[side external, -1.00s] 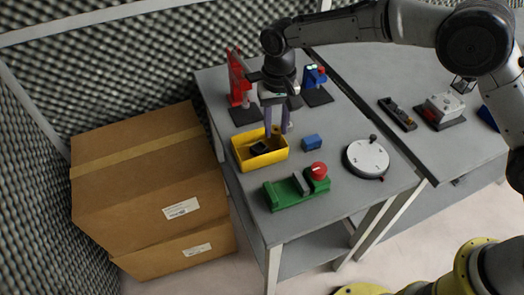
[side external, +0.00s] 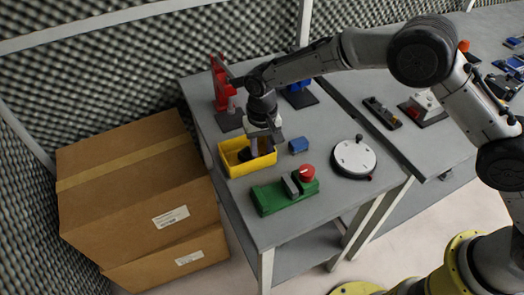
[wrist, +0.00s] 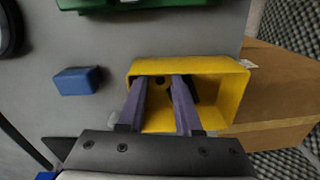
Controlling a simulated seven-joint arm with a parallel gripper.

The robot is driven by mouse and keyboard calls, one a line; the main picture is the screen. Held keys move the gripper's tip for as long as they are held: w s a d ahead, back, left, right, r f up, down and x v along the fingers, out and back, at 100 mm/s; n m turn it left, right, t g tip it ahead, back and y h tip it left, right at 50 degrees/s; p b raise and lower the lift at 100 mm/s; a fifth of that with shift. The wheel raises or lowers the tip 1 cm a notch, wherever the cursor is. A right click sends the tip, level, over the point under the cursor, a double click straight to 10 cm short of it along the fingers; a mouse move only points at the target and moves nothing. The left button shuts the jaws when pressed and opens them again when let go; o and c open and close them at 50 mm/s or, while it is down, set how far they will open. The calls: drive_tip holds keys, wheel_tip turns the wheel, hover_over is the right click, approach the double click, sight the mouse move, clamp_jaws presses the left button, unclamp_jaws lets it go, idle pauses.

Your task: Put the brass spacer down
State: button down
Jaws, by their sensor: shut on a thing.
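My gripper (side external: 255,148) points down into the yellow bin (side external: 236,171), its fingers reaching below the rim. In the wrist view the two purple fingers (wrist: 159,80) stand a little apart, with their tips inside the yellow bin (wrist: 222,107). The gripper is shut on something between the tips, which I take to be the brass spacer. The spacer itself cannot be made out against the yellow, and I cannot tell whether it touches the bin floor. A dark object (wrist: 193,88) lies in the bin, partly behind the right finger.
A blue block (side external: 299,145) lies right of the bin. A green fixture with a red button (side external: 285,195) is in front. A round white disc (side external: 354,158) is farther right, and a red stand (side external: 222,85) is behind. Cardboard boxes (side external: 130,190) stand left of the table.

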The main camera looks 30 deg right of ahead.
sight(262, 155)
drive_tip(key=shift+f, duration=0.15)
drive_tip(key=c, duration=0.6)
unclamp_jaws()
wheel_tip(262, 155, up, 13)
drive_tip(key=shift+f, duration=0.2)
